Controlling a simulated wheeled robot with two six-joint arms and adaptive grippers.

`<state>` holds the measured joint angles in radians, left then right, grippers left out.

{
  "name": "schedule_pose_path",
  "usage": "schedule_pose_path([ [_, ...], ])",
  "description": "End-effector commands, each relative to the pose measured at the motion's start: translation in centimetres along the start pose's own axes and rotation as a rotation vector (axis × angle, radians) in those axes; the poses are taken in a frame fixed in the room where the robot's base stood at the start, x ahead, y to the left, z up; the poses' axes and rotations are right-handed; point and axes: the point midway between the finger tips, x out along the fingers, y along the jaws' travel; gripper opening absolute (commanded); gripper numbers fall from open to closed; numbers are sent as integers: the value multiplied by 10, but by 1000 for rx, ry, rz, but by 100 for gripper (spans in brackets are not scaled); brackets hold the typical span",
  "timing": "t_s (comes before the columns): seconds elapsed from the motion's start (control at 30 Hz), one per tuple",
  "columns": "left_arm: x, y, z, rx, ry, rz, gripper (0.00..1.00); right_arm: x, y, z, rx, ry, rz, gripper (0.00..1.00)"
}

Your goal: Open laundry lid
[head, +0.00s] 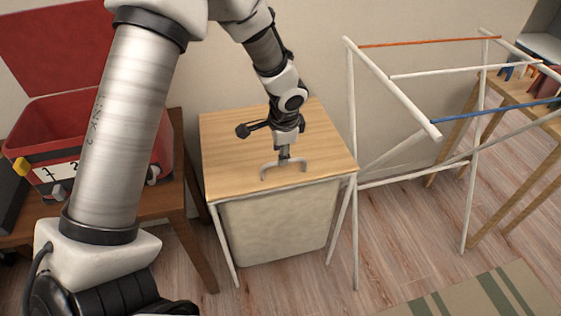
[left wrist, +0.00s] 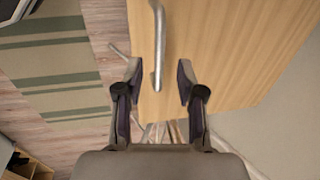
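The laundry hamper has a light wooden lid (head: 235,140) lying flat and shut on top of a pale cloth bag (head: 275,225) in a thin white frame. A grey bar handle (head: 266,172) stands near the lid's front edge. My left gripper (head: 284,153) points down at the handle from above. In the left wrist view, the gripper (left wrist: 158,78) is open, with one finger on each side of the handle (left wrist: 158,45); a gap shows on both sides. The lid (left wrist: 225,50) fills the right of that view. My right gripper is not in view.
A white drying rack (head: 395,90) with coloured rods stands close on the right. A red open box (head: 50,115) sits on a brown wooden table (head: 190,235) at the left. A striped rug (head: 490,295) lies on the floor at lower right.

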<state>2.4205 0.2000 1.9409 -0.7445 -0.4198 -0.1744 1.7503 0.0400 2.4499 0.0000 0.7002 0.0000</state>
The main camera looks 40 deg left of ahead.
Motion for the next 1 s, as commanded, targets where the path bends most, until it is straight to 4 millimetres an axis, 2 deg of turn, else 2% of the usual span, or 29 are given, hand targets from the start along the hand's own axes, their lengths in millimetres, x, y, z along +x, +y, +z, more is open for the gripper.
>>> schedule_pose_path([
  [0.03, 12, 1, 1, 2, -3, 3, 38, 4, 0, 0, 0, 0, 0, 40],
  [0.13, 26, 1, 0, 0, -1, 1, 38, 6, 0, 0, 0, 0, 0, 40],
  [0.43, 33, 1, 0, -1, 1, 1, 38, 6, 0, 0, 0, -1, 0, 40],
  [0.47, 33, 1, 0, -1, 1, 1, 35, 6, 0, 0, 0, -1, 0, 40],
  [0.5, 33, 1, 0, -1, 1, 1, 21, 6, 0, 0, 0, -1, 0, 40],
  [0.57, 33, 1, 0, -1, 1, 2, 0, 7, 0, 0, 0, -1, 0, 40],
  [0.83, 32, 1, 0, -1, 1, 3, 0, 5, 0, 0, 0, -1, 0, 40],
  [1.0, 23, -1, 2, -3, 0, 18, 0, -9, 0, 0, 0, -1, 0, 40],
])
